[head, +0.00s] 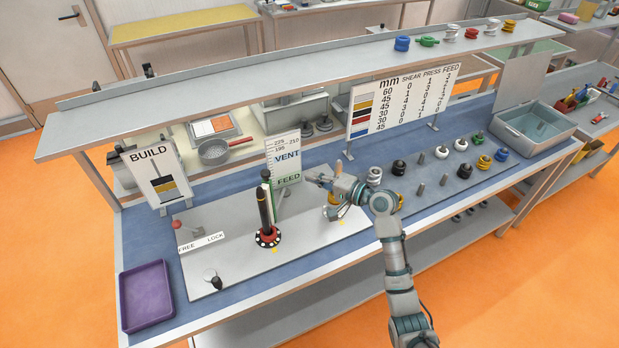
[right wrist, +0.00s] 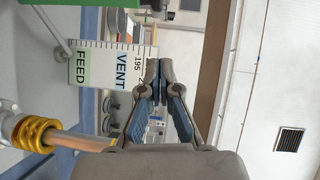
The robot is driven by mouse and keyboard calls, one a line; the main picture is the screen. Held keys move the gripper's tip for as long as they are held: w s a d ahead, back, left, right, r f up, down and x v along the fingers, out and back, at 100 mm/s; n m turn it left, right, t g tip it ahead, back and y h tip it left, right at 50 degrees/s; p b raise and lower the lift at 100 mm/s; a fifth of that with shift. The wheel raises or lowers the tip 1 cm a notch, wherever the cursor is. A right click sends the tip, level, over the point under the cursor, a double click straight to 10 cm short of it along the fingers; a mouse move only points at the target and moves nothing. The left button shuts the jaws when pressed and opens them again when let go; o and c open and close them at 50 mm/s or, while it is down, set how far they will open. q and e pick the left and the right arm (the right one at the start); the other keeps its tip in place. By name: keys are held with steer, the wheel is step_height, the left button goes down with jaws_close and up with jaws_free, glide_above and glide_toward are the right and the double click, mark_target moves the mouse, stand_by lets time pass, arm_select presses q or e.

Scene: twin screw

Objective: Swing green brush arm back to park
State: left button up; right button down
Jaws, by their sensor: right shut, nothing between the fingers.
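My right gripper (head: 312,177) is shut and empty above the grey board, just right of the VENT/FEED sign (head: 285,160). In the right wrist view its closed fingertips (right wrist: 164,68) are beside that sign (right wrist: 108,66), with nothing between them. A yellow coil on a metal rod (right wrist: 35,135) shows at the left of the wrist view. I cannot make out a distinct green brush arm; a narrow green part stands by the post. My left gripper is out of view.
A BUILD sign (head: 157,180), a red-knobbed FREE/LOCK lever (head: 177,225) and a purple tray (head: 147,296) are at the left. Several coloured screw pieces and pegs stand right of my arm. A shelf (head: 290,70) spans the back. The board's front is mostly clear.

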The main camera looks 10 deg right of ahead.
arm_select(q)
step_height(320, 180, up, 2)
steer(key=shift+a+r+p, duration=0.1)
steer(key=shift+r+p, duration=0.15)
steer(key=shift+p, duration=0.9)
arm_select(e)
steer(key=w+a+f, duration=0.1)
steer(key=w+a, duration=0.3)
steer(key=a, duration=0.5)
steer(key=shift+w+a+f, duration=0.15)
steer(key=shift+a+f, duration=0.1)
